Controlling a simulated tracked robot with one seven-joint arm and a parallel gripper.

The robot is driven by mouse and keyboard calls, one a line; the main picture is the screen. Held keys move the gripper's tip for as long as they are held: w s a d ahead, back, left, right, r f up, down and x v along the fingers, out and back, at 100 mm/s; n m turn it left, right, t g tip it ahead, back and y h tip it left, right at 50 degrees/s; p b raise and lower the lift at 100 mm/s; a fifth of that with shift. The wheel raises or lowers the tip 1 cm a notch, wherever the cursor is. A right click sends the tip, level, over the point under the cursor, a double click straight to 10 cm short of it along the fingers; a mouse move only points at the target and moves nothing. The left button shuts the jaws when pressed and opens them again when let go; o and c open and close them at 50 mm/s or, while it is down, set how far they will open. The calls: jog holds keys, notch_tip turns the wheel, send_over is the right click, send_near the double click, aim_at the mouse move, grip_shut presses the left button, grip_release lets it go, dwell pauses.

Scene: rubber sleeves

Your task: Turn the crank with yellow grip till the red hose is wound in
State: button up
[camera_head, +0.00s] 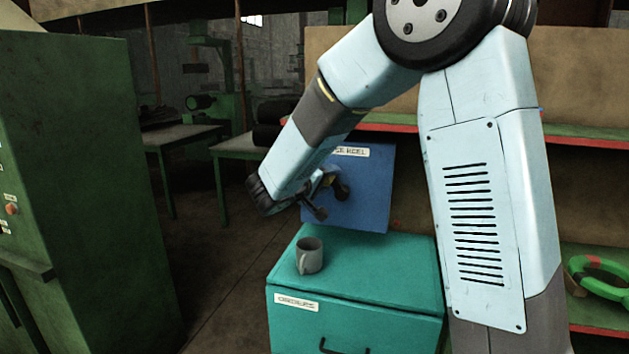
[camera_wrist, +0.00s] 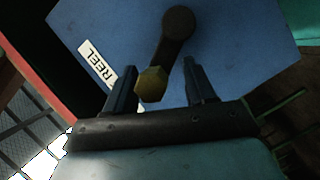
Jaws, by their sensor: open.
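A blue panel (camera_head: 362,205) with a label ending in "REEL" stands behind the teal cabinet in the head view. It also fills the upper part of the wrist view (camera_wrist: 235,50). The crank (camera_wrist: 178,32) has a dark arm and a dull yellow grip (camera_wrist: 152,84) pointing towards the wrist camera. In the head view the dark crank (camera_head: 341,190) is partly hidden by my gripper (camera_head: 318,212). My gripper's fingers, also in the wrist view (camera_wrist: 157,72), are open, with the yellow grip between them; whether either touches it I cannot tell. No red hose is visible.
A teal cabinet (camera_head: 375,262) with a grey mug (camera_head: 310,256) on top stands just below and in front of the panel. A large green cabinet (camera_head: 90,180) stands at the left. Shelves at the right hold a green-and-red ring (camera_head: 600,277). Floor shows between the cabinets.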

jog(key=v, duration=1.3)
jog(key=shift+s+a, duration=0.25)
jog(key=shift+s, duration=0.1)
jog(key=shift+d, duration=0.1)
dwell(0.5)
